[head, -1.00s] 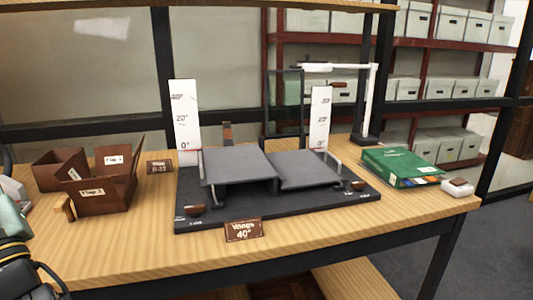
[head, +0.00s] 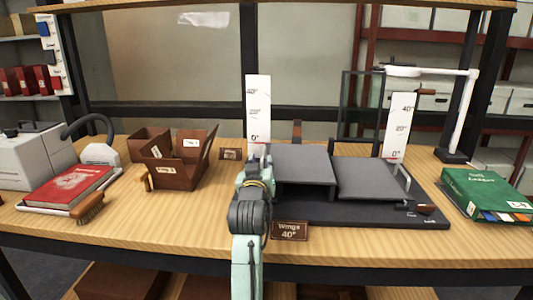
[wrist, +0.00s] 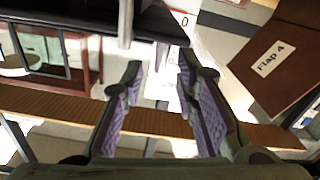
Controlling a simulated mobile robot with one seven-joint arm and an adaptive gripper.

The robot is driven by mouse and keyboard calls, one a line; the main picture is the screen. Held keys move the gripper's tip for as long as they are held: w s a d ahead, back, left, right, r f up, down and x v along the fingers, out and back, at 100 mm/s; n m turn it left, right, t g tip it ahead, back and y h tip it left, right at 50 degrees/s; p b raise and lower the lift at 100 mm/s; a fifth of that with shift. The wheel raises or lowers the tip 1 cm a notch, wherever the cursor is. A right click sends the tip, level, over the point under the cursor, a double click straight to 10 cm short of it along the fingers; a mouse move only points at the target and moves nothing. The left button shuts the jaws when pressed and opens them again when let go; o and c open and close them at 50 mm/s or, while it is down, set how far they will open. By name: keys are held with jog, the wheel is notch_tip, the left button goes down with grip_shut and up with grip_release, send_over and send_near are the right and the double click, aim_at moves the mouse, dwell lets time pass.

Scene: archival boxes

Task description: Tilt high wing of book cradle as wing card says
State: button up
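The book cradle (head: 345,214) stands on the table with two grey wings. The left wing (head: 303,165) sits higher than the right wing (head: 370,180); both look nearly flat. A white degree scale (head: 258,110) rises behind the left wing, another (head: 400,125) behind the right, each with a red mark near 0°. The wing card (head: 290,231) reads "Wings 40°". My arm reaches to the left wing's outer side and hides the cradle's left end. In the wrist view my gripper (wrist: 160,80) is open and empty, below a dark edge and near the scale's "0".
Brown flap boxes (head: 180,165) stand left of the cradle; one labelled "Flap 4" (wrist: 280,65) shows in the wrist view. A red book (head: 70,187) and brush (head: 88,207) lie further left. A green box (head: 490,193) and white lamp (head: 458,115) are at right.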

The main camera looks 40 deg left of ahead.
jog(key=shift+p+x, duration=0.45)
jog(key=shift+x, duration=2.35)
jog(key=shift+d, duration=0.1)
jog(key=shift+c, duration=0.4)
grip_shut()
